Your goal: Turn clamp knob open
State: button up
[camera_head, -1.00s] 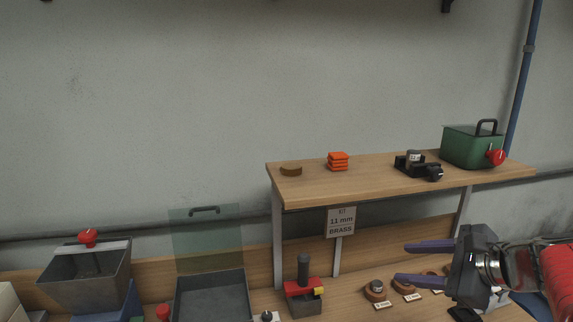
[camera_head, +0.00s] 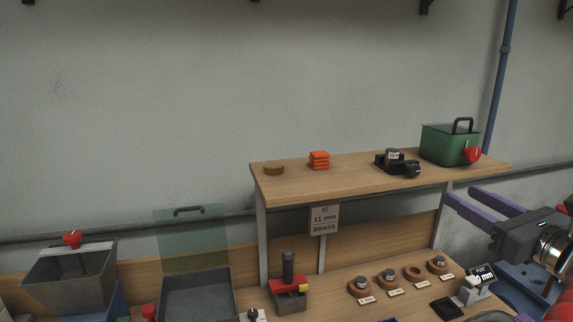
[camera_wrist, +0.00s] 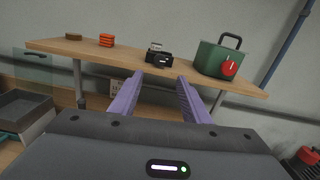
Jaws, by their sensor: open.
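A black clamp-like device (camera_head: 388,164) sits on the raised wooden shelf, with a grey labelled cylinder (camera_head: 393,155) in it. A dark round knob (camera_head: 412,170) is on its right front side. In the wrist view, the device (camera_wrist: 156,56) stands ahead of my gripper, close to the line between the fingers, with its knob (camera_wrist: 161,61) facing me. My gripper (camera_head: 460,194) has two purple fingers spread apart with nothing between them. In the wrist view, the fingertips (camera_wrist: 160,77) appear just below the device, apart from it and short of the shelf.
A green box (camera_head: 449,146) with a black handle and red knob (camera_head: 473,155) stands right of the device. Orange blocks (camera_head: 319,160) and a brown disc (camera_head: 274,169) lie to the left. Below are several round labelled holders (camera_head: 388,280) and a small display unit (camera_head: 478,279).

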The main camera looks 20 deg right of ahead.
aim_at(416, 171)
jog(key=shift+w, duration=0.15)
jog(key=shift+w+d, duration=0.25)
jog(key=shift+w, duration=2)
jog(key=shift+w+d, duration=0.25)
jog(key=shift+w, duration=2)
jog(key=shift+w+d, duration=0.25)
jog(key=shift+w, duration=2)
jog(key=shift+c, duration=0.5)
jog(key=c, duration=0.9)
